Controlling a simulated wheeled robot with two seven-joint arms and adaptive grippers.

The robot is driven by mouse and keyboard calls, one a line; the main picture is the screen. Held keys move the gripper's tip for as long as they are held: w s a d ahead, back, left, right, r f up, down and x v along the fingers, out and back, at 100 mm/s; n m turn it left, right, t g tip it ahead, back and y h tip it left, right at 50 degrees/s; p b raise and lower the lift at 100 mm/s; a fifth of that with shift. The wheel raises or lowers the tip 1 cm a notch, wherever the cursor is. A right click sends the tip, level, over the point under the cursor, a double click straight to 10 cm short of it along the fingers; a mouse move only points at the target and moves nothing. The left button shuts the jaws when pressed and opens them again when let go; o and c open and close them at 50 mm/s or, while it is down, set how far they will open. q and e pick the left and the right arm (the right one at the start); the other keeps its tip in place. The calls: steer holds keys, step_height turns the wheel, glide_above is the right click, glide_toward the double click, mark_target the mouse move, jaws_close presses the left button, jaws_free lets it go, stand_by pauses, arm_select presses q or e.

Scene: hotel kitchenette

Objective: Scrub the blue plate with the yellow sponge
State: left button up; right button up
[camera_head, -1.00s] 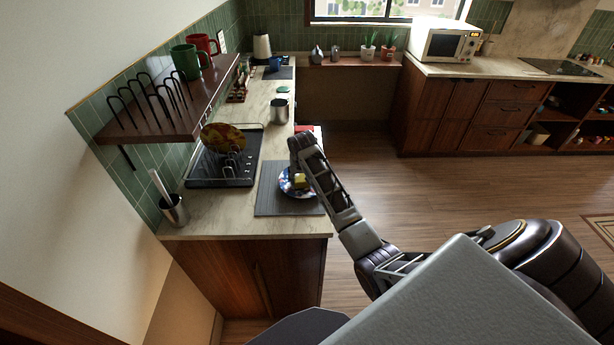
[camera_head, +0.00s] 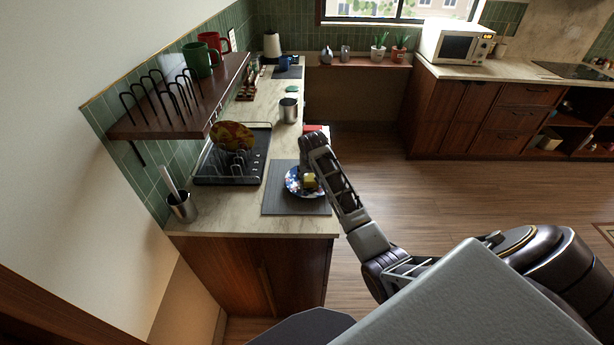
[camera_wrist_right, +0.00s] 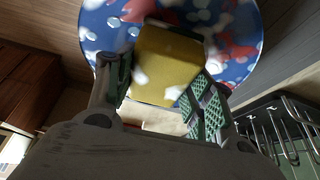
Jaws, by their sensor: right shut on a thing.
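The blue plate (camera_head: 293,185), patterned in white and red, lies on a grey mat (camera_head: 283,207) at the counter's front. The yellow sponge (camera_head: 309,181) is over the plate. In the right wrist view, my right gripper (camera_wrist_right: 158,92) is shut on the yellow sponge (camera_wrist_right: 166,68), one finger on each side. The blue plate (camera_wrist_right: 108,25) fills the top of that view, right behind the sponge. I cannot tell whether the sponge touches the plate. In the head view my right arm partly covers the plate's right side. My left gripper is not in view.
A dish rack (camera_head: 240,170) holding an orange-patterned plate (camera_head: 232,136) stands left of the mat. A metal cup (camera_head: 288,110) is farther back, and a utensil holder (camera_head: 182,207) is at the front left. A shelf (camera_head: 190,115) with mugs overhangs the left side.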

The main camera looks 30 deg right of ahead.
steer(key=shift+s+d+f, duration=0.1)
steer(key=shift+s+d, duration=0.2)
steer(key=shift+d, duration=0.25)
steer(key=shift+s+d, duration=0.3)
steer(key=shift+d, duration=0.2)
steer(key=shift+a, duration=0.15)
steer(key=shift+w+a, duration=0.55)
steer(key=shift+a, duration=0.3)
steer(key=shift+w+a, duration=0.5)
steer(key=shift+a, duration=0.35)
steer(key=shift+r, duration=0.2)
steer(key=shift+s+d+f, duration=0.1)
steer(key=shift+s+d, duration=0.25)
steer(key=shift+d, duration=0.3)
steer(key=shift+s+d, duration=0.35)
steer(key=shift+d, duration=0.25)
steer(key=shift+s+d+f, duration=0.1)
steer(key=shift+s+d, duration=0.25)
steer(key=shift+d, duration=0.3)
steer(key=shift+a, duration=0.15)
steer(key=shift+w+a+r, duration=0.1)
steer(key=shift+w+a, duration=0.45)
steer(key=shift+a, duration=0.35)
steer(key=shift+w+a, duration=0.5)
steer(key=shift+a, duration=0.4)
